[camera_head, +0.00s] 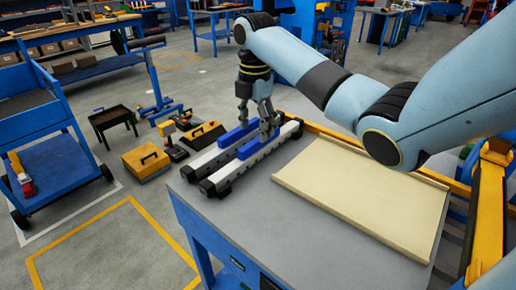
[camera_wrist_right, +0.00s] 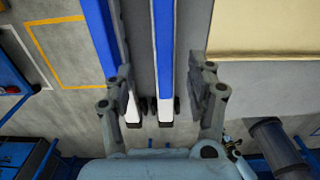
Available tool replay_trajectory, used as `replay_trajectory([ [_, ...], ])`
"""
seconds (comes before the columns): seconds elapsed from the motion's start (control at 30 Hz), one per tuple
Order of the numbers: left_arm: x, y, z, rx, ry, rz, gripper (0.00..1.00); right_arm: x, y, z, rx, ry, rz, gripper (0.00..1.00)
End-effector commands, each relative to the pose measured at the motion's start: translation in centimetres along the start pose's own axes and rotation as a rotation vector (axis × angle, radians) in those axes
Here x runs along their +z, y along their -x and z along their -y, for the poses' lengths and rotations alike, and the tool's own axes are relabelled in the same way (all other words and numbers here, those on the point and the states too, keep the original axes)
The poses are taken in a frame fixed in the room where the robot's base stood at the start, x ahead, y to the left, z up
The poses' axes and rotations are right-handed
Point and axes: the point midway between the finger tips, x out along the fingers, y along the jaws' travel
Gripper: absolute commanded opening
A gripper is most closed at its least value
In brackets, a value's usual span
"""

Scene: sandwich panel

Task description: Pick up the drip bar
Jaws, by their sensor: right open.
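Two long bars with blue tops, white sides and black end pieces lie side by side on the grey table, a near bar (camera_head: 246,159) and a far bar (camera_head: 212,151). I cannot tell which one is called the drip bar. My right gripper (camera_head: 267,133) points down at the bars near their far-right ends, with its fingers apart. In the right wrist view my right gripper (camera_wrist_right: 161,76) is open and empty. One blue-topped bar (camera_wrist_right: 163,35) runs between its fingers there. The other bar (camera_wrist_right: 99,30) passes behind the left finger. My left gripper is out of view.
A cream panel (camera_head: 360,190) lies on the grey table (camera_head: 262,215) right of the bars. Yellow rails (camera_head: 488,190) run along the right side. A yellow toolbox (camera_head: 145,163) and a blue cart (camera_head: 62,165) stand on the floor at left.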

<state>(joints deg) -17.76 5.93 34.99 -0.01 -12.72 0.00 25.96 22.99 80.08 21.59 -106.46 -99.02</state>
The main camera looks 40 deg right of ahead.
Motion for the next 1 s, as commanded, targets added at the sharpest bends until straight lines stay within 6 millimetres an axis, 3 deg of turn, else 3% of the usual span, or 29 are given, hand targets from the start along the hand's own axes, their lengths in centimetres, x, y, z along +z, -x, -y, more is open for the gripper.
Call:
replay_trajectory([
  [0.07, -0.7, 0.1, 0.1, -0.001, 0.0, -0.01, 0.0, 0.1, -0.7, 0.2, -0.002, -0.001, 0.0, 0.56],
  [0.27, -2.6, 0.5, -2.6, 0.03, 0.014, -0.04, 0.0, 0.3, -3.8, 0.7, -0.002, -0.002, -0.002, 0.56],
  [0.4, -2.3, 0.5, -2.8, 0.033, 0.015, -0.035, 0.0, 0.3, -5.1, 0.7, -0.001, -0.002, 0.001, 0.56],
  [0.63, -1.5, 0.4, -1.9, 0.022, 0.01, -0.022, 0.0, 0.3, -5.3, 0.7, 0.0, -0.001, 0.002, 0.56],
  [1.0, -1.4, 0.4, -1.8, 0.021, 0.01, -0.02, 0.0, 0.3, -5.2, 0.7, 0.0, -0.002, 0.001, 0.07],
])
